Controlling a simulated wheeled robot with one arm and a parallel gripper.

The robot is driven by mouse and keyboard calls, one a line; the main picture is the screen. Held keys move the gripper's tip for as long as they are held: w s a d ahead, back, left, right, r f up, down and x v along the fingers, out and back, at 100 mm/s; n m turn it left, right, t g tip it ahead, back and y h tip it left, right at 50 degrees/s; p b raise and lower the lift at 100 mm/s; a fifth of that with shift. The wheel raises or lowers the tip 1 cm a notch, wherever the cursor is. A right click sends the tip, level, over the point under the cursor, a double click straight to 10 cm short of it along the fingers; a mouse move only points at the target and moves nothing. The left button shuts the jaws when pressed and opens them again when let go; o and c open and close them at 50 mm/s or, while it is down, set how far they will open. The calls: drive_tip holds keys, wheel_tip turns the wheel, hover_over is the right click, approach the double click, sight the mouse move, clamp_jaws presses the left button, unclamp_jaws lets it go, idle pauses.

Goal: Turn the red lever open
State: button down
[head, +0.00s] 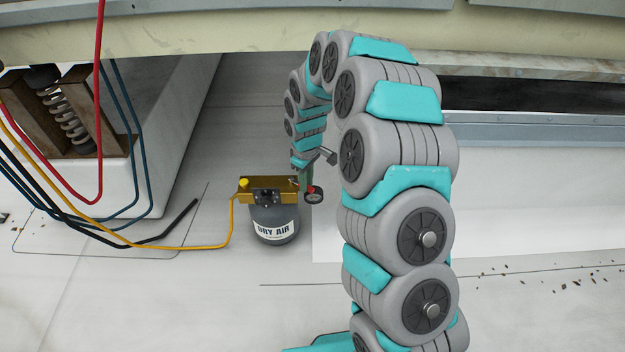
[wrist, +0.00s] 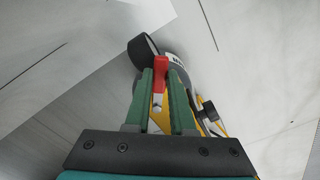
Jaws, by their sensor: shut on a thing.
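The red lever (wrist: 159,72) shows in the wrist view between the two green fingers of my gripper (wrist: 160,88). The fingers are shut on it, one on each side. In the head view, my gripper (head: 309,185) is at the right end of a brass-coloured block (head: 262,184) on top of a grey "DRY AIR" canister (head: 275,228). A small bit of red shows at the fingertips there; my arm and fingers hide most of the lever. A round black gauge (wrist: 143,47) sits just left of the lever in the wrist view.
A yellow hose (head: 190,247) runs from the block to the left. Red, blue and black lines (head: 98,110) hang at the left, in front of a spring mount (head: 68,112). A beam (head: 200,32) crosses above.

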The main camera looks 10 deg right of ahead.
drive_tip(key=shift+s+a+m+b, duration=0.3)
drive_tip(key=shift+a+m, duration=0.4)
drive_tip(key=shift+m, duration=0.95)
drive_tip(key=shift+s+a+m+b, duration=0.3)
drive_tip(key=shift+a+m, duration=0.4)
drive_tip(key=shift+m, duration=0.9)
drive_tip(key=shift+s+a+m+b, duration=0.25)
drive_tip(key=shift+a+m, duration=0.45)
drive_tip(key=shift+m, duration=0.95)
drive_tip(key=c, duration=0.8)
unclamp_jaws()
drive_tip(key=shift+o, duration=0.2)
wheel_tip(320, 180, up, 8)
drive_tip(key=shift+f, duration=0.15)
